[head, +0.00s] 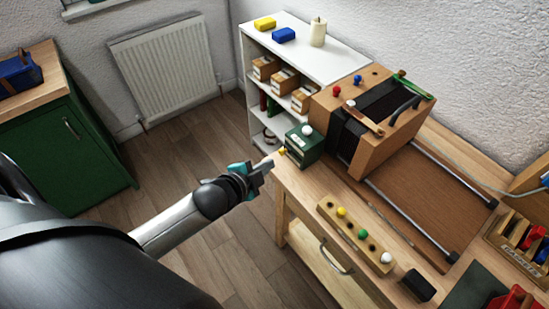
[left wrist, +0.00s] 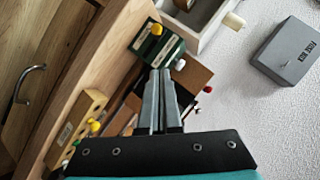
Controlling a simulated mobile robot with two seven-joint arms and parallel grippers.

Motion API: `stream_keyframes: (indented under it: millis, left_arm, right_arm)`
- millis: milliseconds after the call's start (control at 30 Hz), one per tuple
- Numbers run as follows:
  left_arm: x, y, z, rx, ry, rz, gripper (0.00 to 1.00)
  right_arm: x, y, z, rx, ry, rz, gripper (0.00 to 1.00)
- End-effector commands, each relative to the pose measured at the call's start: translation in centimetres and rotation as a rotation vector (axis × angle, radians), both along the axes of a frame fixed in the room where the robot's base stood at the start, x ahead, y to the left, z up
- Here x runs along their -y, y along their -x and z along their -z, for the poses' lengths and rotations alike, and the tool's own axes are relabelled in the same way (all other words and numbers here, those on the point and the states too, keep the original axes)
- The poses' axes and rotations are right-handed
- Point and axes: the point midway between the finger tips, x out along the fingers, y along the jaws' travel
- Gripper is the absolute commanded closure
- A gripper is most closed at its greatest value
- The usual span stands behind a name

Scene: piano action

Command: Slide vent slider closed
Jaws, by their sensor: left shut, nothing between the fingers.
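A small green box (head: 305,146) stands at the near left corner of the wooden workbench. It has a white knob (head: 307,131) on top and a yellow knob (head: 282,151) on its left side. I cannot tell for sure which part is the vent slider. My left gripper (head: 268,165) is shut and empty, just left of the box and beside the yellow knob. Contact cannot be made out.
A wooden case with black bellows (head: 382,110) stands on rails behind the box. A peg strip with coloured balls (head: 353,238) lies nearer on the bench. A white shelf (head: 330,50) stands behind. The floor left of the bench is clear.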

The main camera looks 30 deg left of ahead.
Motion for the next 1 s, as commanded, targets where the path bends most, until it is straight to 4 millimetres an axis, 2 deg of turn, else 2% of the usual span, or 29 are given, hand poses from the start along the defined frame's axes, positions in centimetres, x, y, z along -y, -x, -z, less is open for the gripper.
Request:
stream_keyframes:
  millis: [233,800,900,967,1000]
  left_arm:
    - [-0.2,1.3,-0.8,0.001,0.0,0.0,1.0]
    - [-0.2,1.4,-0.8,-0.001,0.0,-0.001,1.0]
    - [-0.4,1.6,0.5,-0.018,0.007,-0.014,1.0]
    - [-0.8,2.0,2.3,-0.046,0.02,-0.035,1.0]
    - [-1.1,2.5,4.1,-0.073,0.034,-0.057,1.0]
  right_arm:
    - [-0.4,0.0,-0.2,0.0,-0.005,0.002,0.52]
    - [-0.2,0.1,-0.2,-0.001,-0.003,0.001,0.52]
    - [0.0,0.1,0.1,-0.001,-0.001,0.0,0.52]
    - [0.1,0.2,0.6,-0.002,0.0,0.0,0.52]
    - [0.1,0.2,1.0,-0.003,0.002,-0.001,0.52]
